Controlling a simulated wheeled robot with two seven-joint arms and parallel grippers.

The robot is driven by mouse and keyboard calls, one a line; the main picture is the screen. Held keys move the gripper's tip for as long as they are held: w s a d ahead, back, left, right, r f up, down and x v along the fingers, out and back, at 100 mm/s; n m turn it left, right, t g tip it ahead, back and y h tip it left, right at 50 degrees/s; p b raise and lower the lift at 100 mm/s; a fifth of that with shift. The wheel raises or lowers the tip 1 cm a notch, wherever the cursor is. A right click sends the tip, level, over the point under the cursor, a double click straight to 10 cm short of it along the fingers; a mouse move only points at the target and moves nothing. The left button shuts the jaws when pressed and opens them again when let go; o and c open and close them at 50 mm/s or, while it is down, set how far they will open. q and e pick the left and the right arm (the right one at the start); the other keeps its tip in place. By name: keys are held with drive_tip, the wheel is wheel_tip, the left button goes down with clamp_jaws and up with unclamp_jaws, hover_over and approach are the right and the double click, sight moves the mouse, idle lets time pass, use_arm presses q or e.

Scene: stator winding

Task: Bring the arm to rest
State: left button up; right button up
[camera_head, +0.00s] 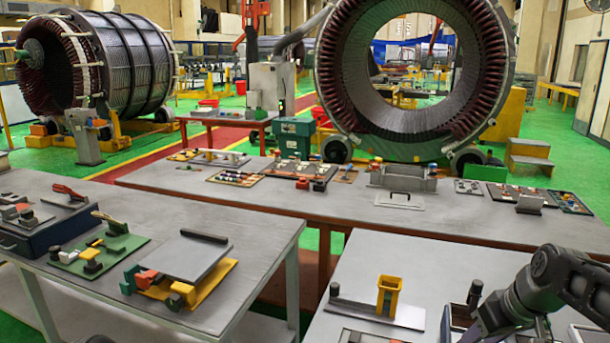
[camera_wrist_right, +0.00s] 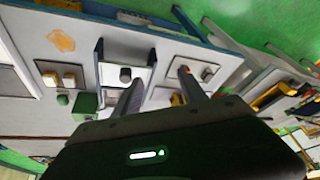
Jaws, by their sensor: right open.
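My right arm (camera_head: 550,285) comes in at the lower right of the head view, over the right-hand table. In the right wrist view my right gripper (camera_wrist_right: 162,85) shows two separated fingers with nothing gripped between them. Below the fingers is a grey work surface (camera_wrist_right: 75,20) with small parts on it, seen at a tilt. I cannot tell the gap between the fingertips and the parts. My left gripper and left arm are in neither view.
A yellow holder (camera_head: 389,296) stands on a plate on the right-hand table, left of my arm. The left table (camera_head: 255,225) carries fixtures and a tilted grey plate (camera_head: 188,256). A long table (camera_head: 330,205) crosses behind. A large stator ring (camera_head: 335,75) stands beyond.

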drive_tip(key=s+a+f+m+g+y+b, duration=0.15)
drive_tip(key=a+f, duration=0.35)
drive_tip(key=f, duration=0.6)
drive_tip(key=s+a+f+b, duration=0.1)
drive_tip(key=a+f+b, duration=0.1)
drive_tip(key=a+f, duration=0.65)
drive_tip(key=s+a+f+g+y+b, duration=0.1)
drive_tip(key=s+a+f, duration=0.15)
drive_tip(key=f, duration=1.05)
drive_tip(key=s+a+f+m+b, duration=0.1)
drive_tip(key=s+a+f+b, duration=0.1)
drive_tip(key=s+a+f, duration=0.3)
drive_tip(key=s+a+f+m+g+b, duration=0.1)
drive_tip(key=s+a+f, duration=0.4)
drive_tip(key=s+f, duration=0.6)
drive_tip(key=shift+s+a+f+b, duration=0.2)
drive_tip(key=shift+s+b, duration=0.25)
drive_tip(key=shift+s, duration=0.65)
